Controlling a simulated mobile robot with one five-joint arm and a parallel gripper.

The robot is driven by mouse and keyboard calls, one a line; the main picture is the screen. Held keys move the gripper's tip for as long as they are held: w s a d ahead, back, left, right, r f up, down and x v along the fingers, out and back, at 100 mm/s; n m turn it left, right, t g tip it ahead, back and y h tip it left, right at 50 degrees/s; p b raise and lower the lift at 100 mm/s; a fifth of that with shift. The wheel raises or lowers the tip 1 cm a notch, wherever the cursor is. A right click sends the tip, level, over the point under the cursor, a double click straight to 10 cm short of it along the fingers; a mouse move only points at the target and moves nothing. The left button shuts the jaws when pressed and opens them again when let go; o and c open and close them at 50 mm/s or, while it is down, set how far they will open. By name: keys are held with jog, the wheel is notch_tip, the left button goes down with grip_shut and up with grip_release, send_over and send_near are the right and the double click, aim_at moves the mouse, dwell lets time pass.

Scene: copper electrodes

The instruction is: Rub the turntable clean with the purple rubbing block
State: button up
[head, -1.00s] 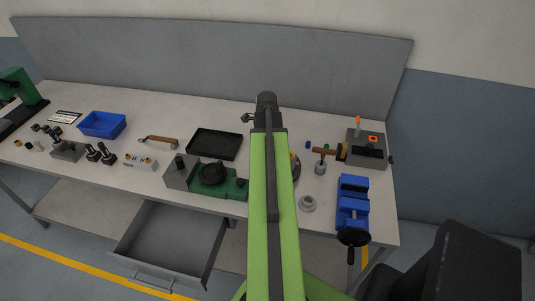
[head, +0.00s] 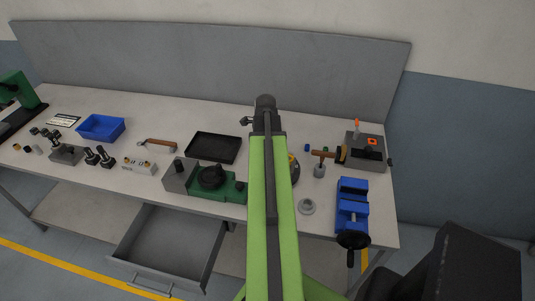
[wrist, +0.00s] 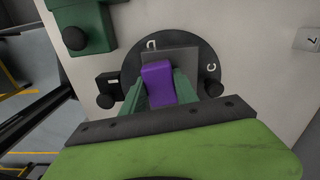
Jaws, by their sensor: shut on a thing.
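The purple rubbing block (wrist: 158,84) is held upright between the green fingers of my gripper (wrist: 162,88) in the wrist view. The turntable (wrist: 207,66) is a dark round disc with pale marks near its rim. A grey square (wrist: 182,56) shows on the disc beside the block. The block is over the disc; I cannot tell whether it touches. In the head view my arm hides the gripper, the block and most of the turntable.
Left of my arm is a green-based fixture with a round black top (head: 212,177), and a black tray (head: 213,147) behind it. To the right are a blue vise (head: 352,205), a grey ring (head: 306,207) and a hammer (head: 322,155). A drawer (head: 170,245) stands open below the bench.

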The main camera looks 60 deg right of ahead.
jog(key=shift+w+d+f, duration=0.1)
jog(key=shift+w+d, duration=0.2)
jog(key=shift+d, duration=0.6)
jog(key=shift+w+d, duration=0.3)
jog(key=shift+d, duration=0.55)
jog(key=shift+s+a, duration=0.25)
jog(key=shift+a, duration=0.4)
jog(key=shift+s+a, duration=0.2)
jog(key=shift+a, duration=0.45)
jog(key=shift+s+a, duration=0.25)
jog(key=shift+a, duration=0.4)
notch_tip(320, 180, up, 6)
jog(key=p, duration=0.6)
jog(key=shift+d, duration=0.1)
notch_tip(320, 180, up, 3)
jog(key=p, duration=0.3)
jog(key=shift+r, duration=0.2)
jog(key=shift+f, duration=0.1)
jog(key=shift+f, duration=0.1)
